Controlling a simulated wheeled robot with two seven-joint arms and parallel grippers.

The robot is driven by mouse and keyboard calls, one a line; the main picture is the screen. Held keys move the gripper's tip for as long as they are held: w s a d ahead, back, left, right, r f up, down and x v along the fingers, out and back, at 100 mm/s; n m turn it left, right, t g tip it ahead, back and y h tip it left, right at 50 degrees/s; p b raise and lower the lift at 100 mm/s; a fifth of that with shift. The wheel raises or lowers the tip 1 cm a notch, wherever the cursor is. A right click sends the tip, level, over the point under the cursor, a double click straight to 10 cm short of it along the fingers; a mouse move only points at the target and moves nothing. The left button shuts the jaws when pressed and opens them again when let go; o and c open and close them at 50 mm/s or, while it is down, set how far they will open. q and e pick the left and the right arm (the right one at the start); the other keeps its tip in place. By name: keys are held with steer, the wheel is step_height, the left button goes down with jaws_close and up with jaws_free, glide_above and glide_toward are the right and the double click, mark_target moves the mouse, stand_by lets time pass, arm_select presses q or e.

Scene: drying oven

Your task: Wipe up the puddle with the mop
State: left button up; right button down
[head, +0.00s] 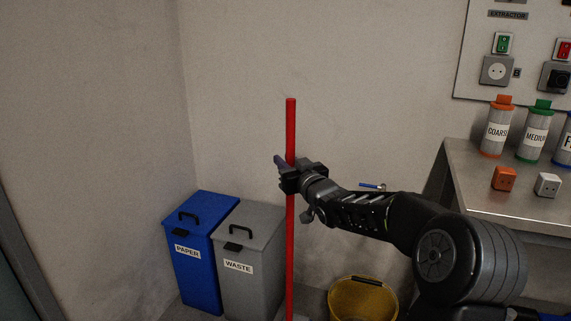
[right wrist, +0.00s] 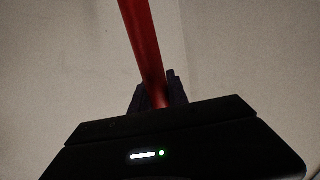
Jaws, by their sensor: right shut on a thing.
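The mop's red handle (head: 291,240) stands upright in the middle of the head view. Its lower end runs out of the bottom of the picture, so I cannot see the mop head clearly. My right gripper (head: 288,176) is shut on the handle in its upper part. In the right wrist view the red handle (right wrist: 145,45) runs up from between the gripper's fingers (right wrist: 158,95). The puddle is not in view. My left gripper is not in view.
A blue paper bin (head: 196,265) and a grey waste bin (head: 262,262) stand left of the handle. A yellow bucket (head: 362,300) is to its right. A metal table (head: 470,190) at the right bears labelled containers (head: 497,125) and an orange block (head: 505,179).

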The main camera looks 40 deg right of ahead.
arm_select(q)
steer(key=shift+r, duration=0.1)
arm_select(e)
steer(key=shift+a+r, duration=0.1)
steer(key=shift+r, duration=0.15)
arm_select(q)
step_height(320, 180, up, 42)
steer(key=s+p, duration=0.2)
steer(key=p, duration=4.1)
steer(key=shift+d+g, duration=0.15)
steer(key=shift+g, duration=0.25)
arm_select(e)
steer(key=s+a+r+n+y, duration=0.1)
steer(key=s+a+r, duration=0.1)
steer(key=a+r, duration=0.8)
steer(key=s+a+r+n+y, duration=0.1)
steer(key=s+a+r+y, duration=0.1)
steer(key=a+r, duration=0.8)
steer(key=s+a, duration=0.1)
steer(key=a, duration=0.8)
steer(key=shift+r, duration=0.25)
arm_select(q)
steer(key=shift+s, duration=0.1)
